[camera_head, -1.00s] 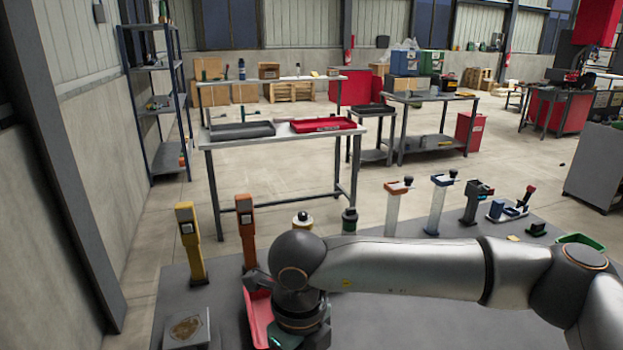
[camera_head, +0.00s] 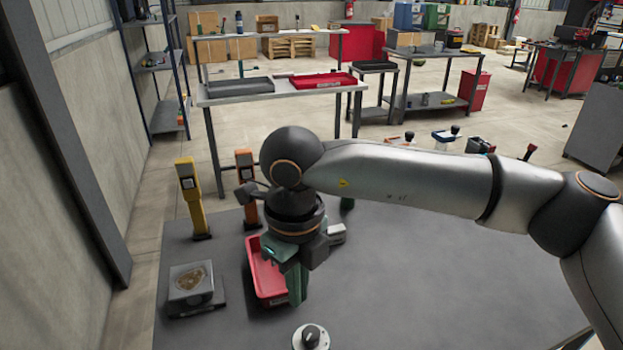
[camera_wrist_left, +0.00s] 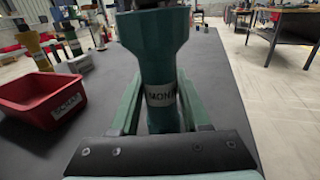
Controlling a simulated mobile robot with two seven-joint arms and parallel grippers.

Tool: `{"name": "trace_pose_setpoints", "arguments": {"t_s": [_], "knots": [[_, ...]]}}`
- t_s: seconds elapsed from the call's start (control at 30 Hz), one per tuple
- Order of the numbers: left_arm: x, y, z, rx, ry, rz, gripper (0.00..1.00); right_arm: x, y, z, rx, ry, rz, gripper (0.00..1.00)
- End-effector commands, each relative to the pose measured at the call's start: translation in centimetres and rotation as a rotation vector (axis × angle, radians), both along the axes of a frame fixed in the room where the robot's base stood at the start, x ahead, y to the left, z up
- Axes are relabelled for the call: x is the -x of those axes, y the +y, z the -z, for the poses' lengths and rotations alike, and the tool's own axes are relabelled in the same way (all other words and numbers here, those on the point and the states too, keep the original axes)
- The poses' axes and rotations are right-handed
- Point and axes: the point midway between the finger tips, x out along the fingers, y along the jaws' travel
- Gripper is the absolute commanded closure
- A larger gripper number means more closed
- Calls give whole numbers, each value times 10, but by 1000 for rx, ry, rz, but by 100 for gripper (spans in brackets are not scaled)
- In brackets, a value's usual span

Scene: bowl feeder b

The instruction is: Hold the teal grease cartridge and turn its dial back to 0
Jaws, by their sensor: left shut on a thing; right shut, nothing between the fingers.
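The teal grease cartridge (camera_wrist_left: 160,65) stands upright in the left wrist view, with a white label band around its lower part; its top is cut off by the frame edge. My left gripper (camera_wrist_left: 158,112) is shut on it, one green finger on each side. In the head view a pale round top with a black knob (camera_head: 311,338) shows at the bottom edge; it appears to be the cartridge's dial, its setting unreadable. My right gripper (camera_head: 297,290) points down beside the red bin, shut and empty, behind the dial and apart from it.
The red bin (camera_head: 253,268) stands on the grey table (camera_head: 420,270), left of the cartridge. A yellow post (camera_head: 192,198), an orange post (camera_head: 246,190) and a small grey box (camera_head: 190,281) are at the left. The table's right part is clear.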

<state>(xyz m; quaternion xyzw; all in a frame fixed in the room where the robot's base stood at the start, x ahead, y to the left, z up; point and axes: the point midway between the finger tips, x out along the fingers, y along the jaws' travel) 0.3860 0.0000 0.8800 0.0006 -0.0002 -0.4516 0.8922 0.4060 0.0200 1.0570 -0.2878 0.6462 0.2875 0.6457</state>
Motion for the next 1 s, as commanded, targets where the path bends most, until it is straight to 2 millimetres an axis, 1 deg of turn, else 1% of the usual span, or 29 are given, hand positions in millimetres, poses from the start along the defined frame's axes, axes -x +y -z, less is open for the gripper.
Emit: {"name": "trace_pose_setpoints", "arguments": {"t_s": [0.17,0.2,0.47,0.5,0.77,0.87,1.0], "knots": [[1,-1,1,1,2,3,100,0,0,0,0,0,0,100],[1,-1,1,2,2,4,50,0,0,0,0,0,0,100],[1,-1,0,1,2,3,21,0,0,0,-1,-1,0,100],[1,-1,0,1,2,2,19,0,0,0,-1,-1,0,100],[1,1,0,1,2,2,19,0,0,0,-1,-1,0,100],[6,7,1,1,4,2,19,0,0,0,-1,-1,0,100],[21,26,1,-2,4,2,19,0,0,0,-1,-1,0,100]]}}
